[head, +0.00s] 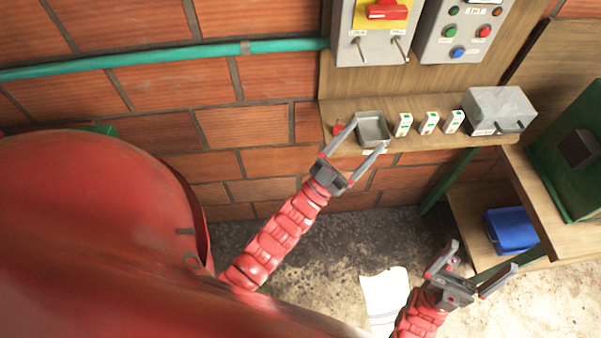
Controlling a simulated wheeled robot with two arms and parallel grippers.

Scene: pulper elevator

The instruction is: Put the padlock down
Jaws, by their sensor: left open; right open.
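A small red object (338,127), which may be the padlock, sits on the wooden shelf (480,140) just left of a small grey tray (374,128). It is partly hidden by a finger of my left gripper, so its shape is hard to tell. My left gripper (368,135) is open, with its fingertips spread at the left and front sides of the tray. I see nothing held in it. I cannot tell whether it touches the tray. My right gripper (484,255) is open and empty, low at the right, above the floor.
Several white-and-green blocks (429,123) and a grey metal box (498,109) stand on the shelf right of the tray. Above hang a switch box with a red handle (386,10) and a button panel (457,32). A blue bin (511,230) sits on a lower shelf at the right.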

